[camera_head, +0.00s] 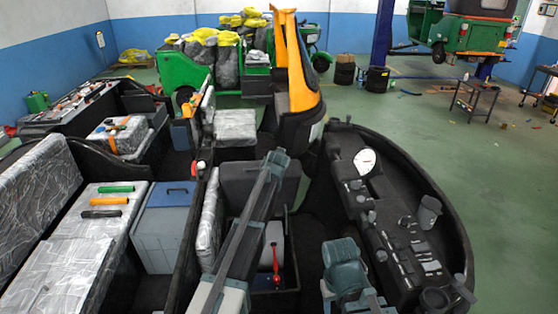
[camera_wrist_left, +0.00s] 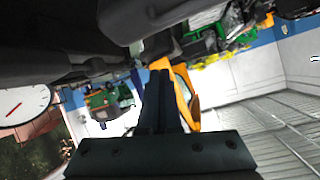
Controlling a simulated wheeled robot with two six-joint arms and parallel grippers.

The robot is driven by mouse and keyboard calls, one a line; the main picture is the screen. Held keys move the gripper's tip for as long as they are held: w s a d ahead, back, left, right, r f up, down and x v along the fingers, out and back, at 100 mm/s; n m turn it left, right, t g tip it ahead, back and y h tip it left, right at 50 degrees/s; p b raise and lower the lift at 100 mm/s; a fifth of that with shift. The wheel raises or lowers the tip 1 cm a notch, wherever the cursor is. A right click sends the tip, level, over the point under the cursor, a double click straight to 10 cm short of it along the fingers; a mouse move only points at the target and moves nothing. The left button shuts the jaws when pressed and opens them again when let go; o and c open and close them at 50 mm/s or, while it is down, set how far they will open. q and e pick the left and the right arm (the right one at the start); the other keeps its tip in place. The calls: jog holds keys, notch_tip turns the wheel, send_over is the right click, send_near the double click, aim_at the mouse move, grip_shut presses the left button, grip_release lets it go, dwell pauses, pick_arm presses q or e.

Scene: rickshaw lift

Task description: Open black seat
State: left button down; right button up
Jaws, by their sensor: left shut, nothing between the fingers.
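In the head view a black seat panel (camera_head: 255,186) stands tilted up at the back of a dark box (camera_head: 285,298). The box is open at the front, and a white container and a red-handled item show inside it. My left arm reaches up across the panel's right side. In the left wrist view my left gripper (camera_wrist_left: 160,68) is shut and empty, with its fingers pointing away from the camera. Dark surfaces fill the top of that upside-down view, close to the fingers; I cannot tell whether they touch. My right arm shows at the bottom, but its gripper is not visible.
A black dashboard (camera_head: 400,245) with a white gauge (camera_head: 365,161) curves along the right. A wrapped seat (camera_head: 65,265) with coloured handles and a grey cooler (camera_head: 162,235) are on the left. An orange rickshaw front (camera_head: 298,70) stands ahead. Green floor (camera_head: 480,160) is open at right.

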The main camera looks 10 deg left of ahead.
pick_arm(q)
jog(key=b+x, duration=0.3)
jog(key=x, duration=0.5)
jog(key=shift+w+f+b, duration=0.2)
jog(key=shift+b, duration=0.15)
jog(key=shift+s+a+f+b, duration=0.15)
jog(key=shift+s+f+b, duration=0.45)
jog(key=shift+s+a+f+b, duration=0.15)
jog(key=shift+s+f+b, duration=0.45)
jog(key=shift+s, duration=0.15)
jog(key=s+d+f+b, duration=0.1)
jog(key=s+f+b, duration=0.2)
jog(key=s, duration=0.3)
jog(key=shift+d+f, duration=0.2)
jog(key=shift+d, duration=0.1)
